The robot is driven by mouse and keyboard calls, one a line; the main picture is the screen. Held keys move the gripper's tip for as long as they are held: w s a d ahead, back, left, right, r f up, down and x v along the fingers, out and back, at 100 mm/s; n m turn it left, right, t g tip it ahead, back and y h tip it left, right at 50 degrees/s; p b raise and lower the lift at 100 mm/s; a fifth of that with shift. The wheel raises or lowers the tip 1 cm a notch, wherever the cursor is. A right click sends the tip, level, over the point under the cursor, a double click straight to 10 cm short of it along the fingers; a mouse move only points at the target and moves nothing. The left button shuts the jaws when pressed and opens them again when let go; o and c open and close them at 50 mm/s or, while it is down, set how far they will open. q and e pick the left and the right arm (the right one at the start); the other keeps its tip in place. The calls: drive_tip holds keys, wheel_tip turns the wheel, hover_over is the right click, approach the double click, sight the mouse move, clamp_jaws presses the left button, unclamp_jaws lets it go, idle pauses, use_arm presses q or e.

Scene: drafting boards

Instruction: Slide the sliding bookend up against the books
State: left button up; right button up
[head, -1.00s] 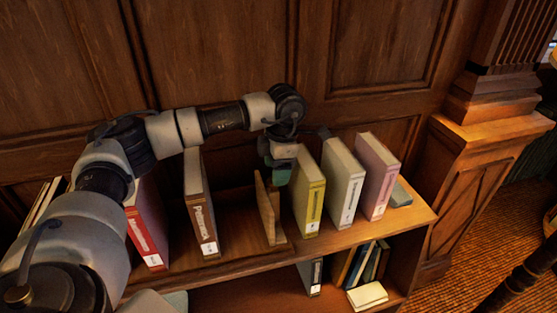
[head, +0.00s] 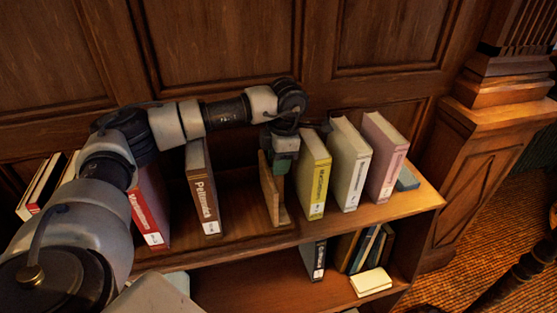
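The sliding bookend (head: 268,190) is a light wooden upright panel on a base, standing on the shelf top (head: 245,233). To its right stand a yellow book (head: 315,187), a white book (head: 350,172) and a pink book (head: 386,165). A narrow gap shows between bookend and yellow book. To its left, across a wider gap, stand a brown book (head: 203,190) and a red book (head: 150,212). My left gripper (head: 279,166) points down between the bookend's panel and the yellow book, close to the panel; contact is unclear. Its fingers are partly hidden. My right gripper is out of view.
A small blue item (head: 407,180) lies right of the pink book. More books (head: 40,187) stand at the far left, partly behind my arm. The lower shelf holds several books and a cream book (head: 371,282) lying flat. A wood-panelled wall rises behind.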

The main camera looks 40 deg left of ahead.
use_arm(q)
drive_tip(key=shift+c, duration=1.4)
drive_tip(key=s+a, duration=0.4)
drive_tip(key=shift+s, duration=0.3)
drive_tip(key=shift+s+a+b, duration=0.4)
drive_tip(key=shift+s+a, duration=0.55)
drive_tip(key=shift+s, duration=0.2)
drive_tip(key=shift+s+a+b, duration=0.35)
drive_tip(key=shift+s+a, duration=0.6)
drive_tip(key=shift+s, duration=0.2)
